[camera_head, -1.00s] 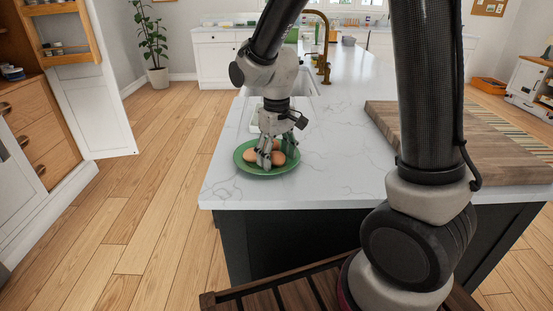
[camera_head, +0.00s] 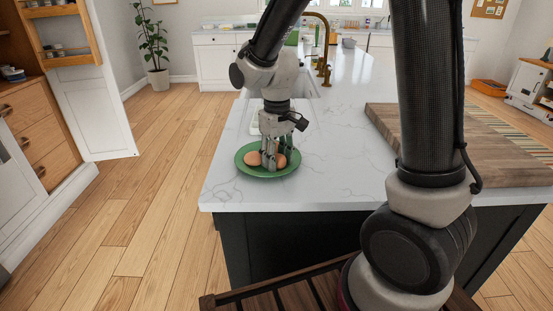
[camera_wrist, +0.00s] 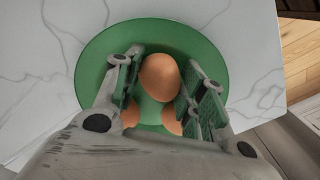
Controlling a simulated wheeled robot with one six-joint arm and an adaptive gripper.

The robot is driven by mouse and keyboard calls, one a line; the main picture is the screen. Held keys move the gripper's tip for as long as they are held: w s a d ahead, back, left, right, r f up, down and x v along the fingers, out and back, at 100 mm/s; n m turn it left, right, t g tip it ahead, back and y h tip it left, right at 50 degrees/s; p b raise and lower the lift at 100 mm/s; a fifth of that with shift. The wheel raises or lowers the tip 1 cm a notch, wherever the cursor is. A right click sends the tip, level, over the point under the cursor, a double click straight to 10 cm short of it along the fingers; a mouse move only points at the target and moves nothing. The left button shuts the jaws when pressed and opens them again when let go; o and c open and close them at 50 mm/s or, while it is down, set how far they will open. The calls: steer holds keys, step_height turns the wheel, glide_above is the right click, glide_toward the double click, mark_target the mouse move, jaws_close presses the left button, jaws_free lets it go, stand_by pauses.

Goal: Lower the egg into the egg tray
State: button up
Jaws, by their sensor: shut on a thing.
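My gripper (camera_head: 278,155) points down over a green plate (camera_head: 262,175) near the counter's front left corner. In the wrist view its green-padded fingers (camera_wrist: 163,85) stand on both sides of a brown egg (camera_wrist: 160,76), and they are shut on it. Two more brown eggs, one at the left finger (camera_wrist: 130,115) and one at the right finger (camera_wrist: 171,118), are partly hidden by the gripper. In the head view one egg (camera_head: 253,158) shows left of the fingers and another (camera_head: 281,161) shows at them. A pale tray-like object (camera_head: 254,122), perhaps the egg tray, is mostly hidden behind my gripper.
The white marble counter (camera_head: 330,185) is clear right of the plate. A wooden board (camera_head: 440,145) lies further right. A sink with a brass tap (camera_head: 325,65) is behind. The counter edge is close in front and left of the plate.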

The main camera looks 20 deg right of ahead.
steer(key=r, duration=0.9)
steer(key=shift+w+r, duration=0.1)
steer(key=shift+w, duration=0.1)
steer(key=w+r, duration=0.3)
steer(key=w, duration=0.9)
steer(key=w+d+f, duration=0.1)
steer(key=w+f, duration=0.4)
steer(key=w, duration=0.5)
steer(key=shift+w+d, duration=0.2)
steer(key=shift+d, duration=0.05)
steer(key=shift+f, duration=0.15)
steer(key=shift+f, duration=0.9)
steer(key=shift+f, duration=1.7)
steer(key=o, duration=0.7)
